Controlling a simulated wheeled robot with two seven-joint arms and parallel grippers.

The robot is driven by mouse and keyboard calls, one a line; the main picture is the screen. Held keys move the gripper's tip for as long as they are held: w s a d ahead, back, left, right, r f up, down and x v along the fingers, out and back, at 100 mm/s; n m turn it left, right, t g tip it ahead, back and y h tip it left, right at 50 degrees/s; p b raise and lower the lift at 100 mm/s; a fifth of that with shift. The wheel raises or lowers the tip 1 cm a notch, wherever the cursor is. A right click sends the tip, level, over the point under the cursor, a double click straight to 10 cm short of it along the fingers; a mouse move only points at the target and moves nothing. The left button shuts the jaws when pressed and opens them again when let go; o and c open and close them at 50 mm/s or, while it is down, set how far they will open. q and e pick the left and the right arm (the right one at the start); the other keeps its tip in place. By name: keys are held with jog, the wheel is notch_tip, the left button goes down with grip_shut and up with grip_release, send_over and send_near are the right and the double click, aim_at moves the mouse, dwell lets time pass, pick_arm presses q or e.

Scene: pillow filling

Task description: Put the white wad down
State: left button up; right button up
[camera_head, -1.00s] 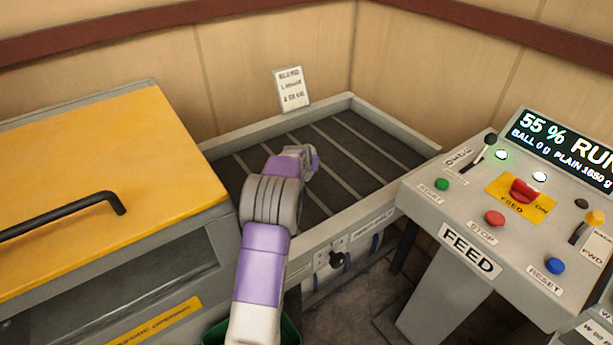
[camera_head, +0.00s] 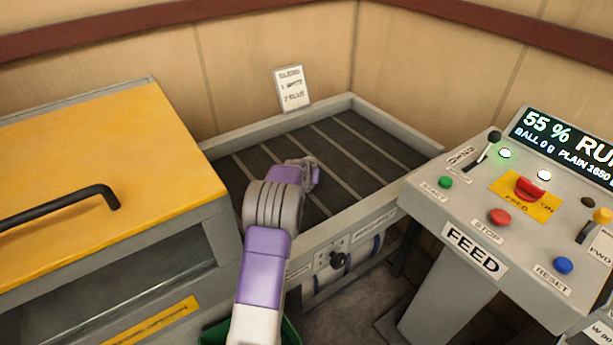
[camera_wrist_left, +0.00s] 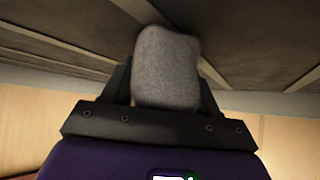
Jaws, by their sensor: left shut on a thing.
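The white wad (camera_wrist_left: 168,65) looks pale grey in the left wrist view. My left gripper (camera_wrist_left: 163,88) is shut on it, with a dark finger on either side. The dark slatted belt (camera_head: 357,134) lies beyond the wad in the wrist view; I cannot tell whether the wad touches it. In the head view my left arm reaches over the belt's framed bed, and the hand (camera_head: 312,175) is low over its middle. My right gripper is not in view.
A raised grey rim (camera_head: 375,200) surrounds the belt. A yellow-lidded machine (camera_head: 110,165) with a black handle stands at left. A control panel labelled FEED (camera_head: 474,250) stands at right. A small sign (camera_head: 291,89) stands at the back rim. Bare belt lies around the hand.

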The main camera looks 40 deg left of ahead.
pick_arm(q)
jog(key=o, duration=1.1)
jog(key=shift+r, duration=0.1)
jog(key=shift+r, duration=0.25)
jog(key=shift+p+v, duration=2.25)
jog(key=shift+v, duration=3.95)
jog(key=shift+w+r, duration=0.15)
